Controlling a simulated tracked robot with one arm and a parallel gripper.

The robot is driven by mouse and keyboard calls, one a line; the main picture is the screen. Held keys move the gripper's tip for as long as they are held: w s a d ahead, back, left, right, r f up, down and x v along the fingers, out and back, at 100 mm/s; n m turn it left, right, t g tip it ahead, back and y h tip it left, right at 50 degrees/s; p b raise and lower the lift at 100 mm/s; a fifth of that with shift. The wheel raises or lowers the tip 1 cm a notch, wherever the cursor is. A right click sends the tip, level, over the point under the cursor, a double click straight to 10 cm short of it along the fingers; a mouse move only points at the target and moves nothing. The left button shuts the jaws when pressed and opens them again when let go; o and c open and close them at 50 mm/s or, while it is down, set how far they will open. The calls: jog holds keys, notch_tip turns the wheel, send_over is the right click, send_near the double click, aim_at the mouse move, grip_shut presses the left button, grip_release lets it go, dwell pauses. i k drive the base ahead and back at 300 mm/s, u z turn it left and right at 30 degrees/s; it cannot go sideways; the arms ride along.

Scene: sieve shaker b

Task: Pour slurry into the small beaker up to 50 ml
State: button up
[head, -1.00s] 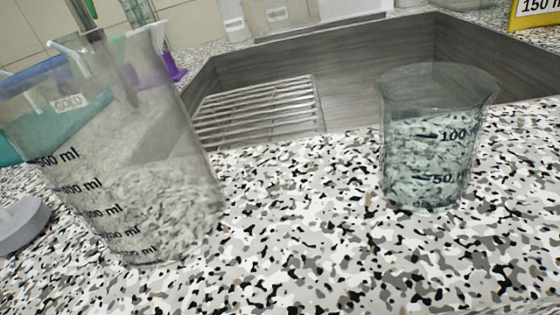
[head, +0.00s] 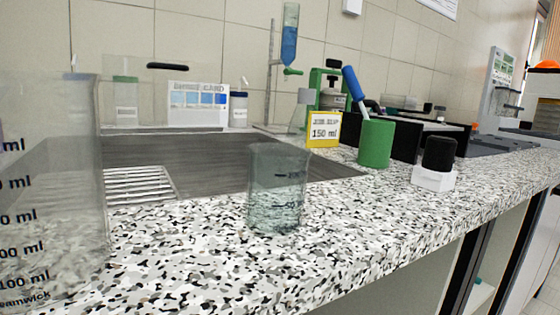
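The small beaker (head: 276,200) stands upright on the speckled counter near the middle of the view. It is clear with a faint blue-green tint and dark marks at 100 and 50. The counter pattern shows through it, so I cannot tell a fill level. A large clear beaker (head: 60,215) with ml marks stands at the left edge, partly cut off by the frame. I cannot make out what is in it. The two beakers stand apart. My gripper is not in view.
A sink (head: 215,150) with a drain rack (head: 138,184) lies behind the beakers. A yellow 150 ml sign (head: 323,130), a green cup (head: 375,143) with a blue-handled tool and a black-capped white block (head: 434,176) stand to the right. The counter's front edge is near.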

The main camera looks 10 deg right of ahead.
aim_at(278, 173)
jog(key=k, duration=1.15)
jog(key=z, duration=0.35)
jog(key=i, duration=1.6)
jog(key=z, duration=0.1)
